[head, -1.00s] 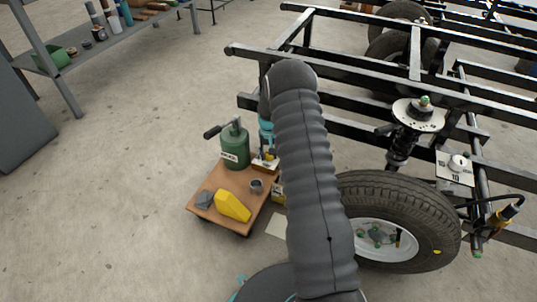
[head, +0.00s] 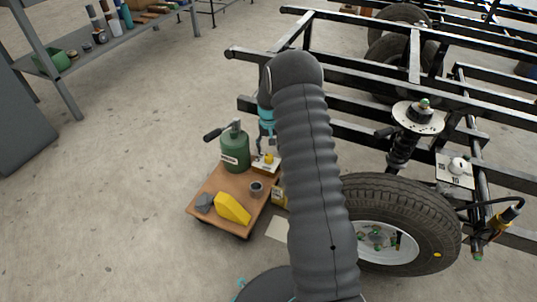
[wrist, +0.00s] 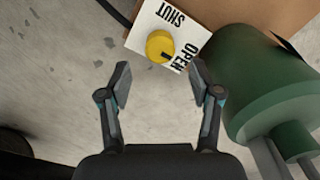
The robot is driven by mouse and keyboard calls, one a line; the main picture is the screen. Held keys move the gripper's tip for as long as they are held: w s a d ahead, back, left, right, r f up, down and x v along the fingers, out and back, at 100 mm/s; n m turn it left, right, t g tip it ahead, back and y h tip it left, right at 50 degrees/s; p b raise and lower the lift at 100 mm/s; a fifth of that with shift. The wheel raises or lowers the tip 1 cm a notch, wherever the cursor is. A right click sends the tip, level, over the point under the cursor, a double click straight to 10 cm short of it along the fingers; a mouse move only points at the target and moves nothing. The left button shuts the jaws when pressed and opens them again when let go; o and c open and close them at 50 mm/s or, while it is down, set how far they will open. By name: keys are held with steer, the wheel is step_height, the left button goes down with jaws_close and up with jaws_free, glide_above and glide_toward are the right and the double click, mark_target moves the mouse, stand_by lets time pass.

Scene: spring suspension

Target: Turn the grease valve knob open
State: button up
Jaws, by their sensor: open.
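The yellow grease valve knob (wrist: 160,45) sits on a white plate (wrist: 143,37) marked SHUT and OPEN. A dark mark on the knob lies on its lower right, on the side of the word OPEN. In the head view the knob (head: 268,158) is on the cart beside the green grease canister (head: 235,153). My gripper (wrist: 160,75) is open and empty, its fingers spread and apart from the knob, which shows beyond the fingertips. In the head view my gripper (head: 270,146) is just above the knob, partly hidden by my arm.
The wooden cart (head: 207,222) also carries a yellow wedge (head: 232,208), a grey block (head: 204,203) and a small grey cup (head: 256,187). The canister (wrist: 260,85) stands close to the right finger. A tyre (head: 385,195) and black frame are at right.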

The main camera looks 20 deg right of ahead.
mark_target(269, 156)
step_height(269, 156, up, 6)
stand_by(0.4)
steer(key=s+a+g, duration=0.1)
steer(key=s+a, duration=0.1)
steer(key=s, duration=0.5)
steer(key=s+a+r+n+t+p, duration=0.1)
steer(key=s+a+r, duration=0.3)
steer(key=s+r, duration=0.6)
steer(key=s+a+r+t+p, duration=0.3)
steer(key=s+a+r+p, duration=0.1)
steer(key=s+r, duration=0.7)
steer(key=s+a+r+n+t+p, duration=0.1)
steer(key=s+a+r+t+p, duration=0.1)
steer(key=s+r, duration=0.9)
steer(key=shift+s+a+r+n+t+p, duration=0.25)
steer(key=shift+a+r+p, duration=0.6)
steer(key=shift+r, duration=1.6)
